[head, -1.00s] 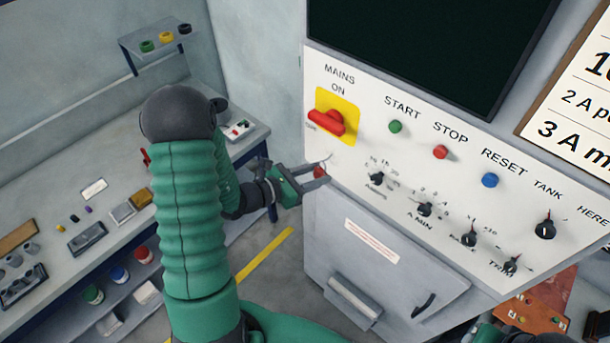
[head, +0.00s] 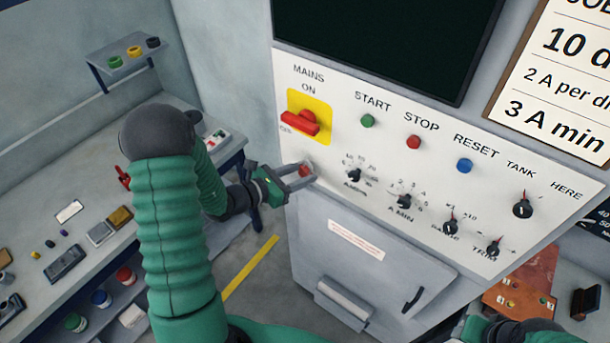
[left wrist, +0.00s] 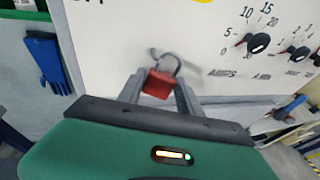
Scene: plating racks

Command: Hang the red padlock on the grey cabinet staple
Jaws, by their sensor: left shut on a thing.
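The red padlock (left wrist: 157,85) is held between the fingers of my left gripper (left wrist: 160,92) in the left wrist view. Its grey shackle (left wrist: 176,62) points up towards the white panel. In the head view the padlock (head: 304,170) is a small red patch between the tips of my left gripper (head: 303,178), just below the mains switch. A small grey curved shape (left wrist: 153,52) shows beside the shackle. I cannot tell whether it is the staple or a shadow, nor whether the shackle is around anything. My right gripper's fingers are not visible.
The panel carries the red mains switch (head: 300,122), push buttons and several black knobs (head: 354,175). A grey cabinet door (head: 375,265) is below it. A bench (head: 60,190) with small items stands at left. Blue gloves (left wrist: 48,65) hang left in the wrist view.

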